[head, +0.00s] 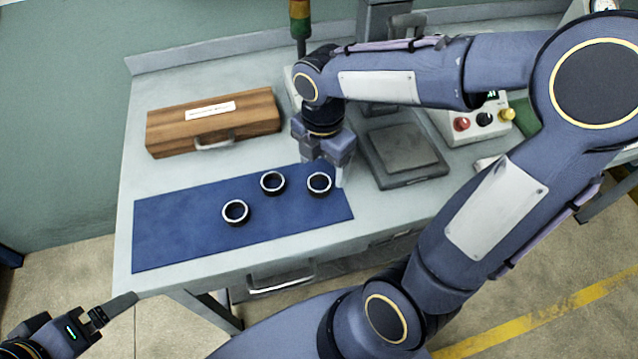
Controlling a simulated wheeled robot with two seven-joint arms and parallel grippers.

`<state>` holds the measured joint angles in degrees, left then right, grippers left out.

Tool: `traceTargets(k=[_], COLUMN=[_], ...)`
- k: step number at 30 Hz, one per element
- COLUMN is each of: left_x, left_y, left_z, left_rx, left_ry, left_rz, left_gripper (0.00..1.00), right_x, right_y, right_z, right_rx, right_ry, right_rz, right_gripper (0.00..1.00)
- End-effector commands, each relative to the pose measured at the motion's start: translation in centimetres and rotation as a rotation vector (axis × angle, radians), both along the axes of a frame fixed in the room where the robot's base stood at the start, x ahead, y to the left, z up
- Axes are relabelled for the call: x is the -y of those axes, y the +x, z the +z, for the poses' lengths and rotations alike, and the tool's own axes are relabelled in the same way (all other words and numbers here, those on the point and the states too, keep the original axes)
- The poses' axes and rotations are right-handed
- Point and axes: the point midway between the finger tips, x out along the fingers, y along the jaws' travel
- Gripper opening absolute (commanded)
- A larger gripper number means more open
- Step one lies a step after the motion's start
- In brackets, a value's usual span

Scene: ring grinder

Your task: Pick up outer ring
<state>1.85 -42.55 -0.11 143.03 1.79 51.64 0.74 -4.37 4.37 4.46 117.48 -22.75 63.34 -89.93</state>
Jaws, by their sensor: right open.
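Three dark rings with bright rims lie on the blue mat (180,236): a left ring (236,212), a middle ring (272,183) and a right ring (319,184). My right gripper (326,176) points down over the right ring, its fingers open on either side of it. I cannot tell whether the fingers touch the ring. My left gripper (120,305) is at the lower left, off the table's front corner and away from the rings. Its finger opening is not clear.
A wooden case (214,123) stands at the back left of the table. A grey plate device (402,150) stands right of the mat, with a control box (476,122) with coloured knobs beyond.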

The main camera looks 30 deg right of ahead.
Motion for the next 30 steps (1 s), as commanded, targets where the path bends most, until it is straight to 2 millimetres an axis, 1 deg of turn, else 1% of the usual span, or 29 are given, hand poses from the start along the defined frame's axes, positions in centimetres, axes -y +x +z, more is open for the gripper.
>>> traceTargets(k=[10,14,20,23,30], left_x=[0.0,0.0,0.0,0.0,0.0], left_y=[0.0,0.0,0.0,0.0,0.0], left_z=[-0.1,-0.1,-0.1,-0.1,-0.1], left_rx=[0.0,0.0,0.0,0.0,0.0], left_ry=[0.0,0.0,0.0,0.0,0.0], left_rz=[0.0,0.0,0.0,0.0,0.0], left_gripper=[0.91,0.91,0.91,0.91,0.91], right_x=[-0.2,-0.2,-0.2,-0.2,-0.2], right_y=[0.5,0.5,0.6,0.6,0.6], right_z=[-4.8,-5.6,-5.6,-5.6,-5.6], right_rx=[-0.003,-0.002,0.001,0.001,0.001], right_ry=[0.0,0.002,0.001,0.001,0.001], right_rz=[-0.003,-0.004,-0.004,-0.004,-0.004], right_gripper=[0.73,0.73,0.73,0.61,0.29])
